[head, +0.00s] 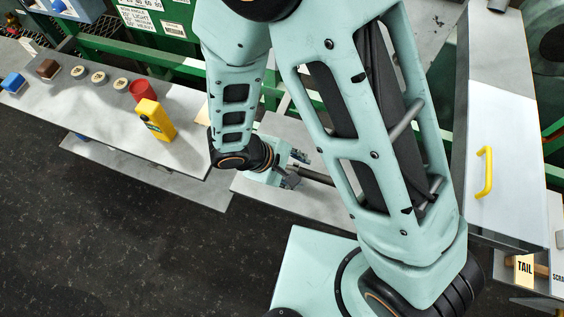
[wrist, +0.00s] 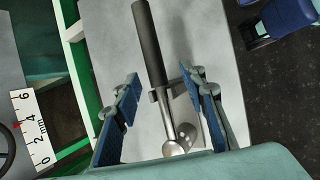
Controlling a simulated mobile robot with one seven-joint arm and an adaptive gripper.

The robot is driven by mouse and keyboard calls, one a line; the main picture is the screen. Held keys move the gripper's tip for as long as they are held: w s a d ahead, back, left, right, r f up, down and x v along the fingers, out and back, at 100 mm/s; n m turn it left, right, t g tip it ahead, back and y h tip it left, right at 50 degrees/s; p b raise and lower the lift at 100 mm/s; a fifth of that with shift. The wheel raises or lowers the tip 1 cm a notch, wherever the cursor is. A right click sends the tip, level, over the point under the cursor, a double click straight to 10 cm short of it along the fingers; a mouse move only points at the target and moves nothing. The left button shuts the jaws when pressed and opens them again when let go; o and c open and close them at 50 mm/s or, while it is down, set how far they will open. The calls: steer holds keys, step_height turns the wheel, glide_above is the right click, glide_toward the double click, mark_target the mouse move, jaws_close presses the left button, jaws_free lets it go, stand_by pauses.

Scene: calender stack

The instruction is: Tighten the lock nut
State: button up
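A lever with a black grip (wrist: 148,40) and a bare steel shank runs down the wrist view to a rounded steel end (wrist: 174,149). That end lies by a small metal plate (wrist: 184,112) with round heads or holes. I cannot tell for sure which part is the lock nut. My gripper (wrist: 160,76) is open, its blue-padded fingers apart on either side of the lever, with gaps visible. I cannot tell whether the lever is between the fingers or beyond them. In the head view my gripper (head: 303,170) is at the dark lever (head: 316,176) over a grey surface, partly hidden by my arm.
A millimetre scale (wrist: 35,127) with a red pointer is left in the wrist view. A yellow handle (head: 485,172) is on the right panel. Green rails (head: 184,66) run behind.

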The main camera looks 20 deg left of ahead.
mark_target(303, 172)
steer(key=shift+w+x, duration=0.2)
steer(key=shift+x, duration=1.7)
steer(key=shift+d+r, duration=0.1)
steer(key=shift+r, duration=0.05)
jaws_close()
